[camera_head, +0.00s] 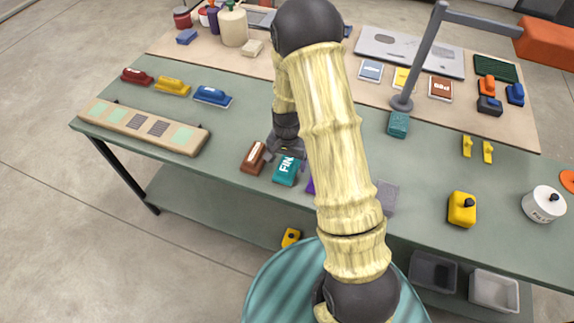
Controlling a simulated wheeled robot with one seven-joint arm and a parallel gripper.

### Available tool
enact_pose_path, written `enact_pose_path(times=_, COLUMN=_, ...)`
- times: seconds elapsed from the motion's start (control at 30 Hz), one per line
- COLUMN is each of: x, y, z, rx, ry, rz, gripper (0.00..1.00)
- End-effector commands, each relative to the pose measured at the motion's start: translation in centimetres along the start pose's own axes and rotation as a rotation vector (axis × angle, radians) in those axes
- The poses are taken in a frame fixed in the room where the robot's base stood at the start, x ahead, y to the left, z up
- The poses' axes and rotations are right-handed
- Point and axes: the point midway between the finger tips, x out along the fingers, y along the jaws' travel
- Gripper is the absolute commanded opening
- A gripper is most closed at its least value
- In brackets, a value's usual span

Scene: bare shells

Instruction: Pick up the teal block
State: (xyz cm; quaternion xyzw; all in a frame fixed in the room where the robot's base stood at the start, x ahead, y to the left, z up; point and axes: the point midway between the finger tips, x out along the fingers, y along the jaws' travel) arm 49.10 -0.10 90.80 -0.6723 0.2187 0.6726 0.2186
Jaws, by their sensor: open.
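A teal block (284,174) with white lettering lies on the green table near its front edge. A second, smaller teal block (398,124) lies farther right, at the foot of a grey post. My gripper (286,151) is open, low over the table just behind the lettered teal block. I cannot tell whether it touches that block. My arm hides part of the table to the right of it.
A brown block (253,158) lies just left of the lettered teal block. A purple block (310,186) is partly hidden by my arm on the right. The grey post (417,60) stands behind. A beige strip with pads (143,127) lies at left.

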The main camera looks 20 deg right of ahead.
Motion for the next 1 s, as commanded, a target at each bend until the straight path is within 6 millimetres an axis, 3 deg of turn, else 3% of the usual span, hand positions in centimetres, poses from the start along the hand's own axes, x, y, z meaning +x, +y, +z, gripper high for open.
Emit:
enact_pose_path(times=0.23, x=2.3, y=0.0, z=0.0, rx=0.0, ry=-0.001, rz=0.001, gripper=0.84)
enact_pose_path(times=0.77, x=2.4, y=0.0, z=0.0, rx=0.0, ry=0.0, rz=0.0, gripper=0.84)
enact_pose_path(times=1.0, x=2.4, y=0.0, z=0.0, rx=0.0, ry=0.0, rz=0.0, gripper=0.38)
